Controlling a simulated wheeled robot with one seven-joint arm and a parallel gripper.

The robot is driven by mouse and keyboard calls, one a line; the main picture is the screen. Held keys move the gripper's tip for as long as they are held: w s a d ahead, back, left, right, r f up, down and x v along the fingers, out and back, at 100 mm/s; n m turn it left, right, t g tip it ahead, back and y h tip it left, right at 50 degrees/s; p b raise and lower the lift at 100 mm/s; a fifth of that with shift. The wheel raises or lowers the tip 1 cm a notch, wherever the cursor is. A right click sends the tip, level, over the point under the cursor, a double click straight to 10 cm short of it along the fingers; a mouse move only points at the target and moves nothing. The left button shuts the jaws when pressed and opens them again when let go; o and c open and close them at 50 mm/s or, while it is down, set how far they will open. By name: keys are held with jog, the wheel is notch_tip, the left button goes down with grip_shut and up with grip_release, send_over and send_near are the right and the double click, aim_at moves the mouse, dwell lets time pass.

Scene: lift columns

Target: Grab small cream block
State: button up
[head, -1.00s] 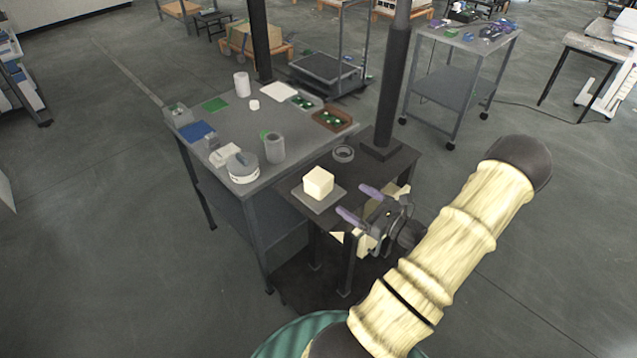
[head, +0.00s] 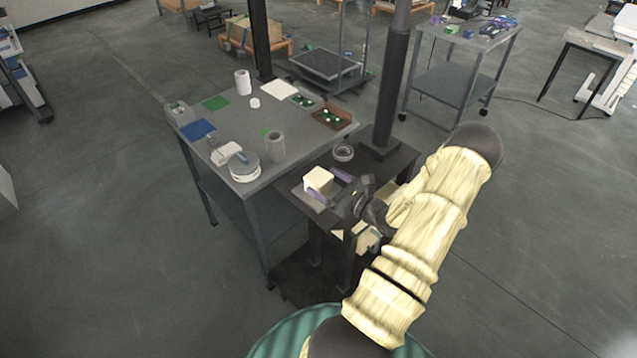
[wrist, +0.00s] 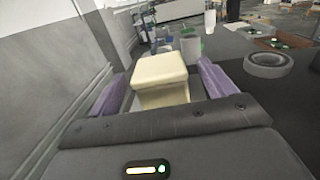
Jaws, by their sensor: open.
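The small cream block (head: 318,179) sits on a grey square plate (head: 299,193) on the dark lower table. My gripper (head: 330,185) is open at the block, coming from the lower right in the head view. In the wrist view the block (wrist: 160,80) stands upright between the two purple fingers of my gripper (wrist: 160,90), one on each side. Small gaps show between the block and the fingers there. The lower front of the block is hidden by the gripper body in the wrist view.
A grey ring (head: 343,152) lies on the dark table behind the block, near a dark column (head: 392,90). A larger grey table (head: 230,125) on the left carries a grey cylinder (head: 275,146), a round tin (head: 243,167) and a brown tray (head: 345,117).

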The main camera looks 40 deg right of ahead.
aim_at(311, 172)
jog(key=w+p, duration=0.1)
jog(key=w, duration=0.1)
jog(key=w+a, duration=0.1)
jog(key=w, duration=0.2)
jog(key=shift+p, duration=0.4)
jog(key=shift+r, duration=0.1)
jog(key=c, duration=1.3)
jog(key=shift+o, duration=0.2)
jog(key=shift+r, duration=0.1)
notch_tip(311, 172, up, 10)
jog(key=shift+f+b, duration=0.1)
jog(key=shift+b, duration=0.65)
